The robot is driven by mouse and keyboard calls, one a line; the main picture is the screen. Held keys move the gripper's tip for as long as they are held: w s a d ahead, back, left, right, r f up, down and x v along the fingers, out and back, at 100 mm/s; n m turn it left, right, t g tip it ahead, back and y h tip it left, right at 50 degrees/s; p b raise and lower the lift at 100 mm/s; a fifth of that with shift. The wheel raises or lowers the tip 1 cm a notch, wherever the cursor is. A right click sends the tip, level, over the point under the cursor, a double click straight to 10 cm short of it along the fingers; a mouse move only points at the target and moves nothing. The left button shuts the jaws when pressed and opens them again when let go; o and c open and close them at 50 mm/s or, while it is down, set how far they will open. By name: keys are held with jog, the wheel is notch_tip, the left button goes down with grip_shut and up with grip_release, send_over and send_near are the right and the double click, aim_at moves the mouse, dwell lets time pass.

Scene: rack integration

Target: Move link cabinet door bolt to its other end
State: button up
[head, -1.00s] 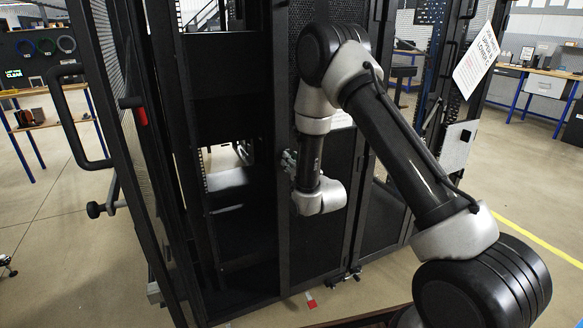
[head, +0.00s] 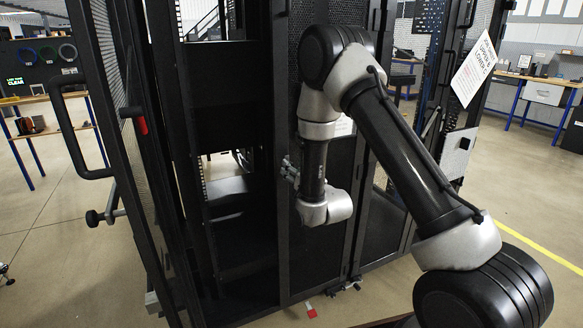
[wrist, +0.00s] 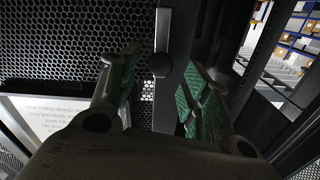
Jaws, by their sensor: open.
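In the wrist view my gripper (wrist: 158,75) is open, with green pads on both fingers. A grey vertical bar with a rounded knob (wrist: 161,64), which looks like the door bolt, shows between and just beyond the fingertips. It lies along a dark door frame strip beside perforated mesh. I see no finger closed on it; whether one touches it I cannot tell. In the head view my gripper (head: 289,171) is at the edge of the black cabinet door (head: 336,240), partly hidden by my wrist. The bolt cannot be made out there.
An open mesh door with a black handle (head: 72,130) and a red-tipped lever (head: 141,125) stands at the left. A paper sign (head: 473,68) hangs at the right. A white label (wrist: 50,120) is on the mesh panel. A red tag (head: 311,310) lies near the cabinet foot.

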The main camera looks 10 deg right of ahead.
jog(key=v, duration=0.9)
jog(key=shift+s, duration=0.25)
